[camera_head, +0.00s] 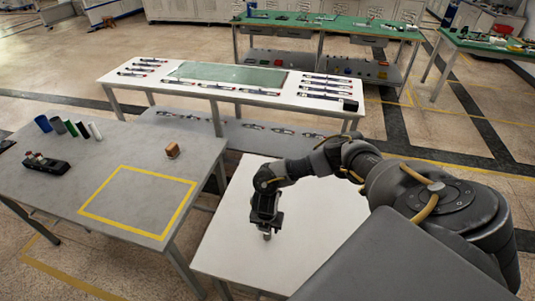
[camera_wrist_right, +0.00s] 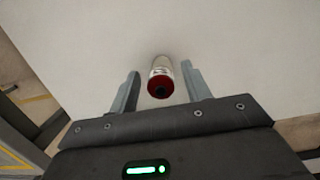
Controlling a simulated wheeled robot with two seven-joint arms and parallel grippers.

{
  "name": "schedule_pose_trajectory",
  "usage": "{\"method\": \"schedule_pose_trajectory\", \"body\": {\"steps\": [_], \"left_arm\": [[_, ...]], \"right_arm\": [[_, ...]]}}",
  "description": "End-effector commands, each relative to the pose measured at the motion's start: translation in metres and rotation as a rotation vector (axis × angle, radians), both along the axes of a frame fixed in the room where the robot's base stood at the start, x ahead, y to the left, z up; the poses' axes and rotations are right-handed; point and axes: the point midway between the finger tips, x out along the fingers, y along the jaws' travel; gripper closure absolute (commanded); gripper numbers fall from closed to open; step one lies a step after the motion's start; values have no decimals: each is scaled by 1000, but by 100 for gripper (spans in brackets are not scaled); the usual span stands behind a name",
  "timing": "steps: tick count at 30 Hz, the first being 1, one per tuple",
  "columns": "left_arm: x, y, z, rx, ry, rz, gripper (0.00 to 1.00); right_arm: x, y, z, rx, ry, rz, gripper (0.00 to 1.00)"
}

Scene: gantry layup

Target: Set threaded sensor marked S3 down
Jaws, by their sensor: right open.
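The threaded sensor (camera_wrist_right: 160,76) is a short silver cylinder with a red end and a dark centre. The red end faces the camera in the right wrist view, and its marking is too small to read. It appears to stand on the bare white table (camera_head: 236,245). My right gripper (camera_wrist_right: 160,72) is open, with one finger on each side of the sensor and a visible gap at both. In the head view the gripper (camera_head: 266,230) points down at the table, with the sensor's lower part (camera_head: 267,236) showing beneath it. My left gripper is not in view.
A grey table (camera_head: 100,150) at left carries a yellow outlined square, a small brown block (camera_head: 172,150), several cylinders and a dark device (camera_head: 45,163). A long white table (camera_head: 230,90) behind holds rows of tools and a green mat. The white surface around my gripper is clear.

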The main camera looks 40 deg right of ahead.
Motion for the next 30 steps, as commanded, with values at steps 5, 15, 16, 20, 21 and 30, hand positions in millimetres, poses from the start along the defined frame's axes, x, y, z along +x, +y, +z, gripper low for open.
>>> {"method": "schedule_pose_trajectory", "body": {"steps": [5,15,16,20,21,30], "left_arm": [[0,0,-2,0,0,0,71],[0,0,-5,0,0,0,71],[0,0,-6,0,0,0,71],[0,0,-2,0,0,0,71],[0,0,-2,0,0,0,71],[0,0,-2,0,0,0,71]], "right_arm": [[0,3,20,3,-2,2,52],[-4,9,89,2,-6,4,52],[-5,10,94,1,-5,4,52],[-6,11,111,0,-4,2,52],[-6,12,114,0,-4,2,52],[-8,12,118,1,-1,0,52]]}}
